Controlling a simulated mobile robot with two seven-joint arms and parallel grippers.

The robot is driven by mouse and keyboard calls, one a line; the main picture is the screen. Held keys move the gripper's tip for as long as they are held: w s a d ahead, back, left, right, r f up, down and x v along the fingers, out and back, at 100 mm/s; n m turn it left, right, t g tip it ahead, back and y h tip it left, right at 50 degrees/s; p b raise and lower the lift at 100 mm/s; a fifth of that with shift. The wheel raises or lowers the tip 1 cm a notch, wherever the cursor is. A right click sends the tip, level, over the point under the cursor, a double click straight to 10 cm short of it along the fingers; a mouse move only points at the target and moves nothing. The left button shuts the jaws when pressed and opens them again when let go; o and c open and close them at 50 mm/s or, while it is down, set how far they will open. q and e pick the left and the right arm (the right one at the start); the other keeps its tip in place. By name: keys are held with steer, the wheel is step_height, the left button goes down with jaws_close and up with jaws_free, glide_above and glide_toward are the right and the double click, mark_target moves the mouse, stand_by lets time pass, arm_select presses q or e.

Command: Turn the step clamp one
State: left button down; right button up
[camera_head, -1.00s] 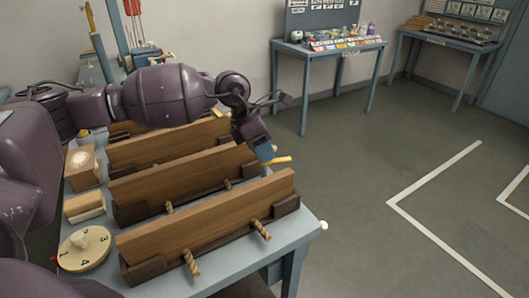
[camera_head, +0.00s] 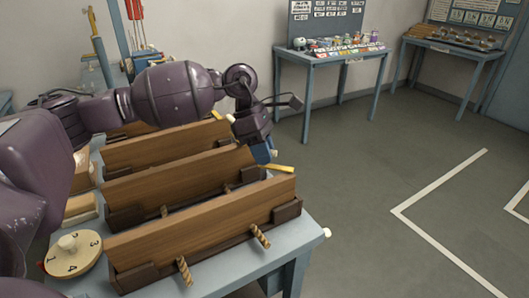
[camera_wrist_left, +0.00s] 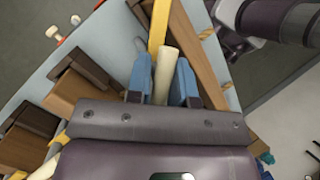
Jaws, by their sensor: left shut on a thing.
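My left gripper (camera_head: 264,155) reaches over the far side of the wooden boards at the table's right end. In the left wrist view its two blue fingers (camera_wrist_left: 163,88) are shut around a cream rod (camera_wrist_left: 167,68). A yellow bar (camera_head: 279,168) lies beside it; it also shows in the left wrist view (camera_wrist_left: 157,25). Which part is the step clamp I cannot tell for sure; the cream rod may be its handle. A round wooden dial (camera_head: 73,253) with a knob and numbers lies at the table's near left. My right gripper is not in view.
Several upright wooden boards (camera_head: 205,225) stand in dark holders across the blue-grey table (camera_head: 225,280), with twisted pegs (camera_head: 184,270) at the front board. A cream knob (camera_head: 326,232) sits at the table's right edge. Open floor (camera_head: 370,200) lies to the right.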

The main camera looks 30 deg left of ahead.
arm_select(q)
steer(key=shift+s+d, duration=0.1)
steer(key=shift+s, duration=0.05)
steer(key=c, duration=1.1)
jaws_free()
steer(key=shift+s, duration=0.1)
steer(key=shift+r, duration=0.25)
steer(key=v, duration=1)
steer(key=shift+r, duration=0.15)
